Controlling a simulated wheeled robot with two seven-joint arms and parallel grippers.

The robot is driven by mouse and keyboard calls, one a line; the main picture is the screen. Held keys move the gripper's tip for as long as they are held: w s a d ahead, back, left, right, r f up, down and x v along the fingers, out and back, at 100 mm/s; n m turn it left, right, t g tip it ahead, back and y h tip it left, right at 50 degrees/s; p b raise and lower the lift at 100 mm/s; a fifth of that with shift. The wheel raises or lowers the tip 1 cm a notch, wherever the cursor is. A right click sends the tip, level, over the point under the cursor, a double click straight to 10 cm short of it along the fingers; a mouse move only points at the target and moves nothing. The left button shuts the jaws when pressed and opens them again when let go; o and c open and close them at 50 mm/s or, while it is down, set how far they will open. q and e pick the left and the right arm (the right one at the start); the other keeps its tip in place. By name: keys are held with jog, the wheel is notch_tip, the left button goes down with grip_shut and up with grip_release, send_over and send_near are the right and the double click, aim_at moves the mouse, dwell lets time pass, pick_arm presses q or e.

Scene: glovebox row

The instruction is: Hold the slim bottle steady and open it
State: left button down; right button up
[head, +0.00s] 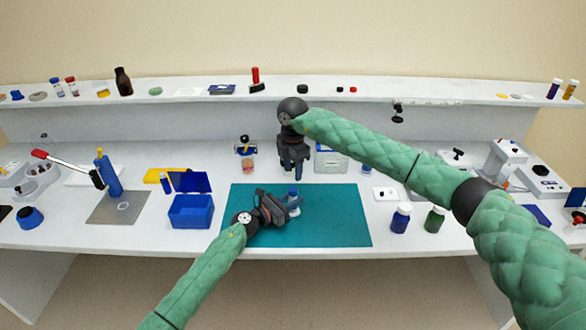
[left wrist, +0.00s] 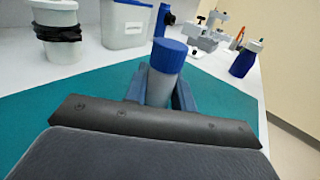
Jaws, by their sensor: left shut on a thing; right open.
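The slim bottle (head: 293,194) stands on the teal mat (head: 340,215). It has a pale body and a blue cap; the left wrist view shows the cap (left wrist: 169,54) on top and the grey body (left wrist: 158,88) below it. My left gripper (head: 288,205) is shut on the bottle's body, low over the mat, and its fingers hide the lower part. My right gripper (head: 291,168) is open and empty, pointing down behind the mat's back edge, apart from the bottle and a little higher in the picture.
A blue open box (head: 190,218) stands left of the mat. A blue bottle (head: 400,218) and a green bottle (head: 435,220) stand to its right. A pale container (head: 331,160) is behind it, near my right gripper. The mat's right part is clear.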

aim_at(293, 189)
jog(key=shift+m, duration=1.1)
jog(key=shift+f, duration=0.15)
jog(key=shift+f, duration=3.85)
jog(key=shift+c, duration=0.3)
